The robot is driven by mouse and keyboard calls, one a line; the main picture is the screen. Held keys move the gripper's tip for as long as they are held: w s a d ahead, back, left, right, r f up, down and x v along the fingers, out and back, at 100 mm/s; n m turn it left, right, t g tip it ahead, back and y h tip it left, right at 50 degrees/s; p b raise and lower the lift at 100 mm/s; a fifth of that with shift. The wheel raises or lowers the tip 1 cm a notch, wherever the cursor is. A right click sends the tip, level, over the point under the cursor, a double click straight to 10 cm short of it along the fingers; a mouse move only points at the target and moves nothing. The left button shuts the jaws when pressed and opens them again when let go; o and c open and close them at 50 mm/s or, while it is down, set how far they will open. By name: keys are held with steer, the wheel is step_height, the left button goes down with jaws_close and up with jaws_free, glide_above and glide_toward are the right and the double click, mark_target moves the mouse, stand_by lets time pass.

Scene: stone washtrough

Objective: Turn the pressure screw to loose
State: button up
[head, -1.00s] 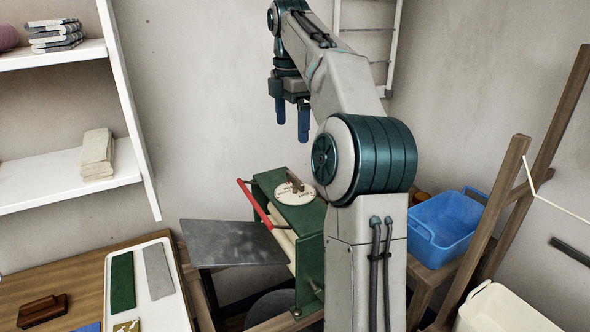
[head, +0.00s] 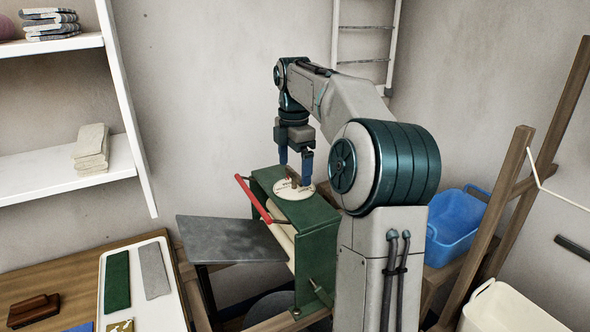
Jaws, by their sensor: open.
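The pressure screw (head: 291,175) is a small brown handle on a round, pale, lettered dial plate (head: 292,196). It sits on top of the green mangle (head: 318,238), which has pale rollers and a red-gripped crank handle (head: 250,196). The lettering is too small to read. My gripper (head: 295,172) points down with its blue fingers apart, one on each side of the brown handle. I cannot tell whether either finger touches it. The fingers hide part of the dial and handle.
A grey metal tray (head: 228,240) juts out left of the mangle. A white tray (head: 134,295) with cloth strips lies on the wooden table (head: 45,268). A blue tub (head: 455,226), a cream basket (head: 505,310) and a wooden frame (head: 500,210) stand at right.

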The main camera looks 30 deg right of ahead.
steer(key=shift+f, duration=0.45)
steer(key=c, duration=1)
steer(key=shift+r, duration=0.1)
